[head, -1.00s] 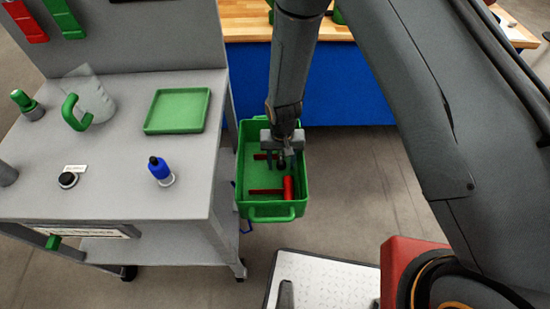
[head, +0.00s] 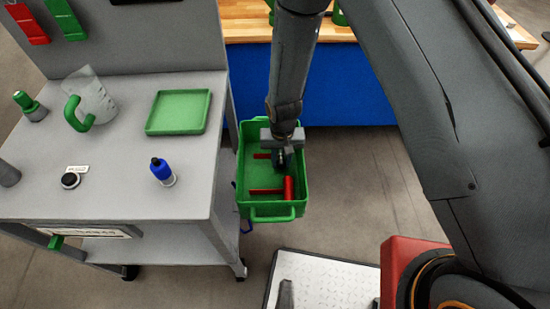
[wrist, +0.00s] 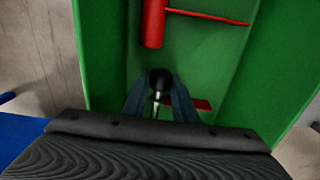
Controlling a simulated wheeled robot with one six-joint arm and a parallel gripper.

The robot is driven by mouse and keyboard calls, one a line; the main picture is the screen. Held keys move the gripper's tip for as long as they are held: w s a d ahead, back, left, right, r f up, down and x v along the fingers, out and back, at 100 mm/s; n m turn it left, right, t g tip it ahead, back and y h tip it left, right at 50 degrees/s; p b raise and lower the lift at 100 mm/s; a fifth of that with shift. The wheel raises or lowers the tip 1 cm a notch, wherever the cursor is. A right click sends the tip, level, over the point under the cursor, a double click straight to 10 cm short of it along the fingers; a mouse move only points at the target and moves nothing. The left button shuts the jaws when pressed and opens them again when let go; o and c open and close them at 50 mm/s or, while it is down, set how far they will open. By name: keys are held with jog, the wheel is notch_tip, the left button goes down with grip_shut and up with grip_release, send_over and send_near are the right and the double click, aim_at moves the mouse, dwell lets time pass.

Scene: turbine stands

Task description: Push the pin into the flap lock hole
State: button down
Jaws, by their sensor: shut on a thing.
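A pin with a round black knob (wrist: 161,77) and a shiny metal shank is between my gripper's fingers in the wrist view. My gripper (head: 282,164) reaches down into the green bin (head: 270,211); its fingers (wrist: 158,101) are shut on the pin. In the head view the gripper largely hides the pin, and its lower end cannot be made out. I cannot identify the flap lock hole in either view.
A red hammer-like tool (head: 289,188) lies in the bin, with another red piece (head: 262,156) near the fingers. The bin walls surround my gripper. Left, a grey cart (head: 120,190) holds a green tray (head: 178,91), a blue bottle (head: 162,173) and a jug (head: 98,98).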

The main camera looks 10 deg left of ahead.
notch_tip(320, 180, up, 11)
jog(key=p, duration=0.6)
jog(key=shift+p, duration=0.35)
dwell(0.7)
dwell(0.4)
notch_tip(320, 180, up, 7)
jog(key=p, duration=0.2)
jog(key=w+d+m+b, duration=0.1)
jog(key=w+d, duration=0.1)
jog(key=d, duration=1.2)
jog(key=w+d+r+m+b, duration=0.1)
jog(key=w+d, duration=0.1)
jog(key=d, duration=1.2)
jog(key=shift+w+d+m+b, duration=0.2)
jog(key=shift+w+m+b, duration=0.1)
jog(key=shift+w, duration=0.1)
jog(key=shift+s+a, duration=0.1)
